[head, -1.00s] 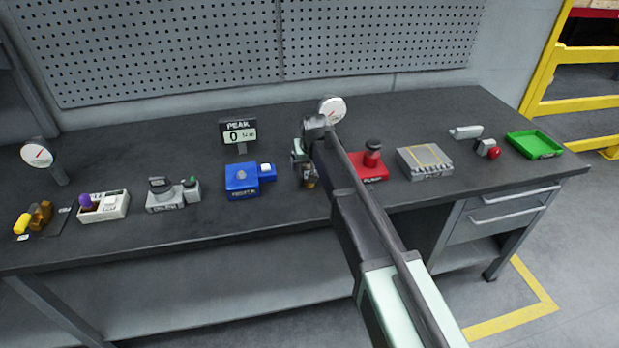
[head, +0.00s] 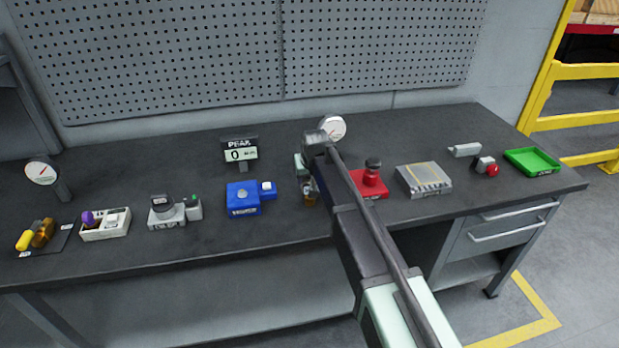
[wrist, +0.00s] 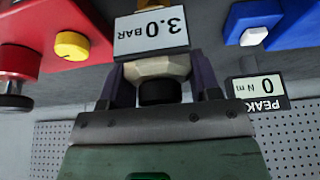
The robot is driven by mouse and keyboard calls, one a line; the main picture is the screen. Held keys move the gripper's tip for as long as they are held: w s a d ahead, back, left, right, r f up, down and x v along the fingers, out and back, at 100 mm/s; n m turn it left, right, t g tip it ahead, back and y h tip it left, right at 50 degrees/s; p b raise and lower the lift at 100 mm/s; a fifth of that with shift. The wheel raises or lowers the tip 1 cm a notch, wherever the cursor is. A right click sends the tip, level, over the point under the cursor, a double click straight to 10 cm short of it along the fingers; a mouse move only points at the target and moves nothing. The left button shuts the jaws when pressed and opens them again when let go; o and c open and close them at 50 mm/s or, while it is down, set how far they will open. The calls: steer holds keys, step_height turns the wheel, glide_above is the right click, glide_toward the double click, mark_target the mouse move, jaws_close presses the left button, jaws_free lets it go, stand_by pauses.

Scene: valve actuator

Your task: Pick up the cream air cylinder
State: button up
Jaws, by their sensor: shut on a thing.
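My gripper (wrist: 162,88) is shut on the cream air cylinder (wrist: 160,68), which sits between the two dark fingers in the wrist view. The cylinder has a faceted cream body and a black round end facing the camera. A white label reading 3.0 BAR (wrist: 152,32) shows just beyond it, upside down. In the head view my gripper (head: 309,190) is low over the bench between the blue unit and the red unit. My wrist hides most of the cylinder there, and I cannot tell whether it is clear of the bench.
On the bench (head: 290,232), the blue unit (head: 242,197) is left and the red unit (head: 368,186) right of my gripper. The PEAK display (head: 240,152) and a round gauge (head: 332,128) stand behind. A grey block (head: 424,180) and green tray (head: 532,161) lie further right.

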step_height(320, 180, up, 19)
steer(key=p, duration=1.8)
steer(key=shift+f, duration=0.15)
